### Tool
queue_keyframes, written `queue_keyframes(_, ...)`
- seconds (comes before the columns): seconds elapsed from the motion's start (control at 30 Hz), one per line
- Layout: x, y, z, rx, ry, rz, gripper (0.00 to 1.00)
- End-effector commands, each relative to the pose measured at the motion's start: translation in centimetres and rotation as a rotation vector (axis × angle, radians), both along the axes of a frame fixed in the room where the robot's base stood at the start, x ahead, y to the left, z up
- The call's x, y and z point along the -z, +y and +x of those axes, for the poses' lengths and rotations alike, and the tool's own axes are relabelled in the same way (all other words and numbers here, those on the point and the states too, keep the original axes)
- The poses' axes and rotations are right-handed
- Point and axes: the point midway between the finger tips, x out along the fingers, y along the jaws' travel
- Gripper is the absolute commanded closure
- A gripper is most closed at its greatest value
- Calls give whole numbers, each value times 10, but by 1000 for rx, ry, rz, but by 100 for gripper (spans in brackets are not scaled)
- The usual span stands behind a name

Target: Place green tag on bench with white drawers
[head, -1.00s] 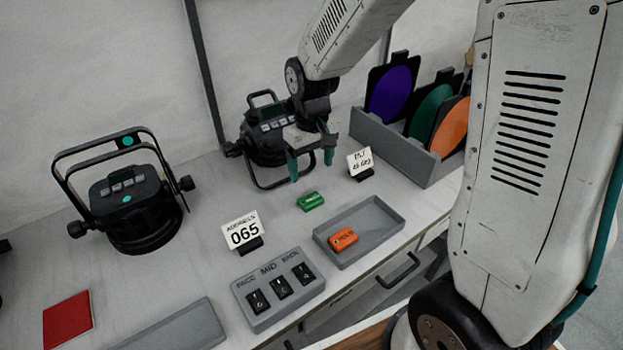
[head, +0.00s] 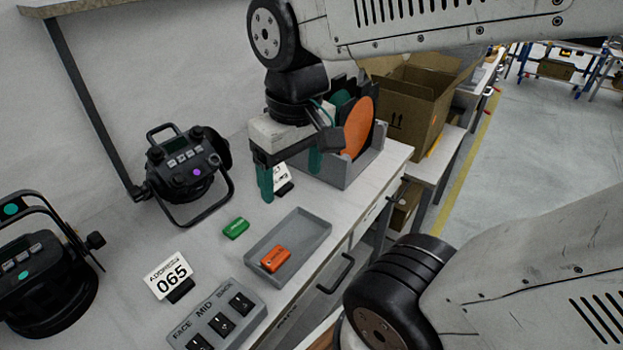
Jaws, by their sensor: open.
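The green tag (head: 236,228) lies flat on the grey bench top (head: 212,268), just left of a shallow grey tray. My gripper (head: 290,182) is open and empty, with its teal fingers pointing down. It hangs above the bench, up and to the right of the green tag in the head view, apart from it. An orange tag (head: 275,259) lies in the grey tray (head: 318,228). A drawer front with a dark handle (head: 336,274) shows under the bench edge. No other bench with white drawers can be made out clearly.
Two par cans (head: 184,165) (head: 42,275) stand at the left. A 065 address card (head: 168,276) and a switch box (head: 218,318) stand in front. A rack of coloured discs (head: 358,160) and an open cardboard box (head: 415,105) are at the right. Open floor (head: 520,160) lies beyond.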

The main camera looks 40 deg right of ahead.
Motion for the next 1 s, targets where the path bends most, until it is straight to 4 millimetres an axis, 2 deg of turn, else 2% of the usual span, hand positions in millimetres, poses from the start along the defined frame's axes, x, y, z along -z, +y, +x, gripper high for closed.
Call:
queue_keyframes(0.03,-3,-1,-13,9,-12,0,23)
queue_keyframes(0.1,-4,-2,-26,20,-16,0,23)
queue_keyframes(0.23,-5,-3,-39,31,-20,2,23)
queue_keyframes(1.0,-5,-3,-41,33,-19,2,23)
